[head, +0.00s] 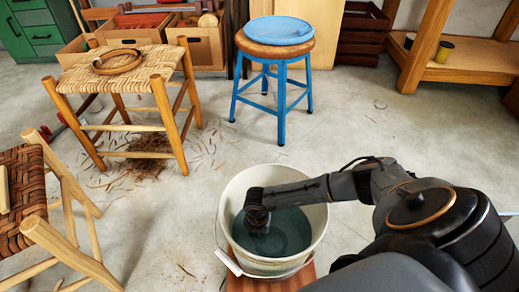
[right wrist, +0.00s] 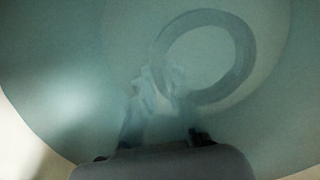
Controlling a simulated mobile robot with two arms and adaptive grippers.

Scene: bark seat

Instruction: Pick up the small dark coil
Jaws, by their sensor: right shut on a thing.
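The small dark coil (right wrist: 243,62) shows in the right wrist view as a grey ring, blurred under the teal water of a white bucket (head: 228,190). My right arm reaches into this bucket from the right in the head view. My right gripper (right wrist: 160,92) is down in the water, its fingers pale and blurred, shut on the near left side of the coil. In the head view the water and the wrist hide the fingers, and the coil cannot be made out clearly. My left gripper is not in view.
The bucket stands on a reddish wooden support (head: 300,278). A woven stool (head: 150,65) carries a brown coil (head: 118,68). A blue stool (head: 282,85) has a blue disc-shaped thing (head: 278,29) on its seat.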

